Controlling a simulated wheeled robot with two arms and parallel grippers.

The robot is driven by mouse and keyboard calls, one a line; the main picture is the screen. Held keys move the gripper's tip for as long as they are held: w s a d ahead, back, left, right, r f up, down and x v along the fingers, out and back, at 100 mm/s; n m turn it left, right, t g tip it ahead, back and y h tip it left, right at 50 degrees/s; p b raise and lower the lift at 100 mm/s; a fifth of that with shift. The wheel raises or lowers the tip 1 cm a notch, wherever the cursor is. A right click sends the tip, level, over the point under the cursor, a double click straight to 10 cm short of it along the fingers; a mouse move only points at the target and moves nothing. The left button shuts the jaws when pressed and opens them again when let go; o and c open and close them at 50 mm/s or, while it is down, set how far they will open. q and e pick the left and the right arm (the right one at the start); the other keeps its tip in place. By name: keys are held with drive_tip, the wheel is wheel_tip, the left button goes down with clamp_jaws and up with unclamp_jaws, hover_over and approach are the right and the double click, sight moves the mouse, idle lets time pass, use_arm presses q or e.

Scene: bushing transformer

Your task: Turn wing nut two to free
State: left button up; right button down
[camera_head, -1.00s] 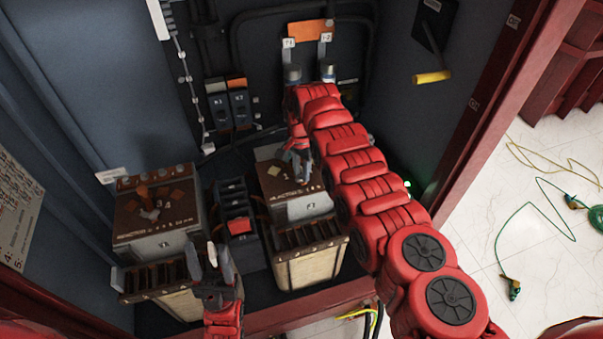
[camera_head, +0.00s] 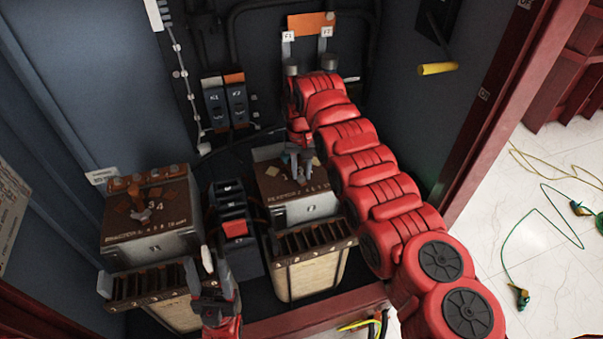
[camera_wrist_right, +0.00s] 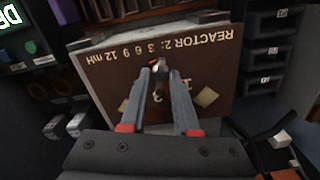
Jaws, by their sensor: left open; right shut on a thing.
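The right-hand reactor box (camera_head: 303,208) has a brown top plate, lettered "REACTOR 2" in the right wrist view (camera_wrist_right: 215,60). My right gripper (camera_head: 302,172) reaches down onto this plate. In the right wrist view its fingertips (camera_wrist_right: 160,72) are shut around a small metal wing nut (camera_wrist_right: 159,64), mostly hidden between them. I cannot make out the nut's angle. My left gripper (camera_head: 200,270) is open and empty at the lower left, in front of the left reactor box (camera_head: 152,244).
The left reactor's plate carries orange-brown links (camera_head: 136,200). A black block with a red switch (camera_head: 234,229) stands between the reactors. Slotted crates (camera_head: 312,277) stand in front. Breakers (camera_head: 225,100) and a yellow-handled lever (camera_head: 437,69) are on the walls.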

drive_tip(key=shift+n, duration=0.3)
drive_tip(key=c, duration=1)
unclamp_jaws()
drive_tip(key=shift+o, duration=0.2)
drive_tip(key=shift+r, duration=0.25)
wheel_tip(320, 180, up, 8)
drive_tip(key=shift+a, duration=0.15)
wheel_tip(320, 180, up, 8)
drive_tip(key=p, duration=0.7)
hover_over(301, 173)
drive_tip(key=shift+r+p, duration=0.45)
drive_tip(key=shift+p, duration=0.05)
